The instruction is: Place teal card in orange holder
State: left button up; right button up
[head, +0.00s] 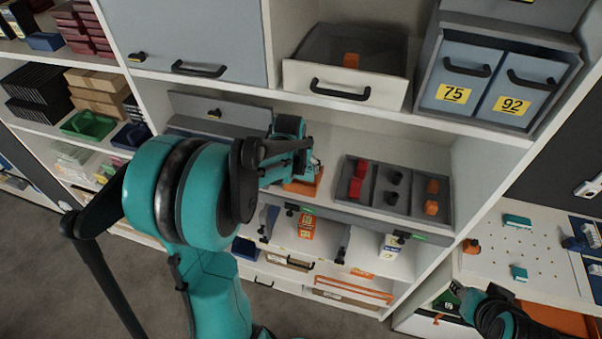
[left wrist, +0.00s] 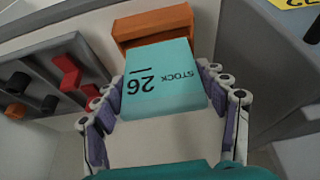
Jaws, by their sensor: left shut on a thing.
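The teal card (left wrist: 160,82), marked "STOCK 26", is held between the two purple-padded fingers of my left gripper (left wrist: 168,112). The orange holder (left wrist: 157,24) lies just beyond the card in the left wrist view. The card's far edge overlaps the holder's near side there; I cannot tell whether it touches or sits inside. In the head view my left gripper (head: 309,162) is right above the orange holder (head: 306,186) on the shelf, and the card is mostly hidden.
A grey divided tray (head: 374,203) with red, dark and orange pieces stands to the right of the holder. An open drawer (head: 372,88) juts out above. Two grey-blue bins (head: 480,72), marked 75 and 92, are at upper right. A pegboard worktop (head: 535,255) is at right.

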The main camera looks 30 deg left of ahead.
aim_at(301, 174)
pick_arm(q)
jog(key=shift+f, duration=2)
jog(key=shift+f, duration=0.1)
jog(key=o, duration=1.1)
